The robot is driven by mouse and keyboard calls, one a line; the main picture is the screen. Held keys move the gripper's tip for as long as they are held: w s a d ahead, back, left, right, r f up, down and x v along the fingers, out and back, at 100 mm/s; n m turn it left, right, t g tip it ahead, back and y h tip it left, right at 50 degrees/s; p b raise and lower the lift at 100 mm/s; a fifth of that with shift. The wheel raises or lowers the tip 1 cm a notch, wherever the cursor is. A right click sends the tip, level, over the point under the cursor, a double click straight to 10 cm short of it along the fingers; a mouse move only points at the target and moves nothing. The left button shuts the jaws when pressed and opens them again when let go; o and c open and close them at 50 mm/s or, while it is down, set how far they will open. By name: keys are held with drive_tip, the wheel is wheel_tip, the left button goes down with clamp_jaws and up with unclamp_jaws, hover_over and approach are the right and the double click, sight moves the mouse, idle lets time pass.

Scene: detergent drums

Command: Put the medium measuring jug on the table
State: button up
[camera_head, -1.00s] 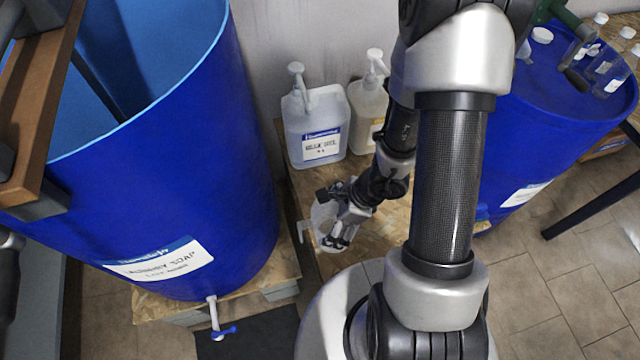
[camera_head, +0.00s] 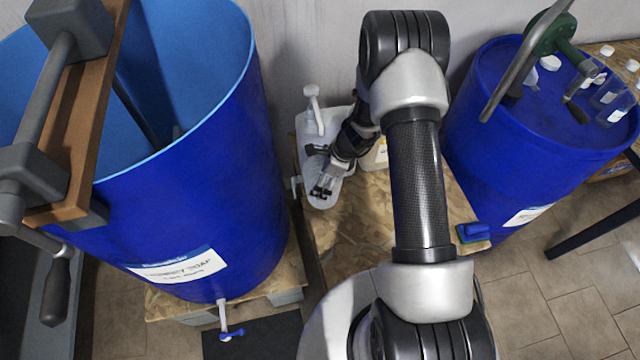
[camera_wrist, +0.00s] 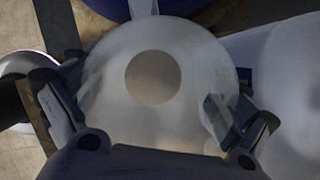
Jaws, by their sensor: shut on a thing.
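A translucent whitish measuring jug (camera_head: 321,203) is in my gripper (camera_head: 326,188), in front of the white pump bottles. In the wrist view the jug (camera_wrist: 190,60) fills the middle, seen from above, with a round darker patch at its centre. The fingers of my gripper (camera_wrist: 148,112) are on either side of it and shut on it. The jug is over or beside the left edge of a chipboard tabletop (camera_head: 385,225); I cannot tell whether it touches the top. Its size marks are not readable.
A large open blue drum (camera_head: 215,165) stands close on the left. A closed blue drum (camera_head: 500,140) stands on the right, with bottles on top. A pump bottle (camera_head: 313,122) is behind the jug. A blue-green sponge (camera_head: 474,232) lies at the tabletop's right. The tabletop's middle is clear.

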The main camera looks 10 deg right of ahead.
wheel_tip(320, 180, down, 5)
drive_tip(key=shift+f+b, duration=0.1)
drive_tip(key=shift+b, duration=1)
drive_tip(key=shift+w+f, duration=0.2)
drive_tip(key=shift+w, duration=0.05)
drive_tip(key=shift+r, duration=0.15)
drive_tip(key=shift+f, duration=0.2)
drive_tip(key=o, duration=0.7)
drive_tip(key=shift+r, duration=0.1)
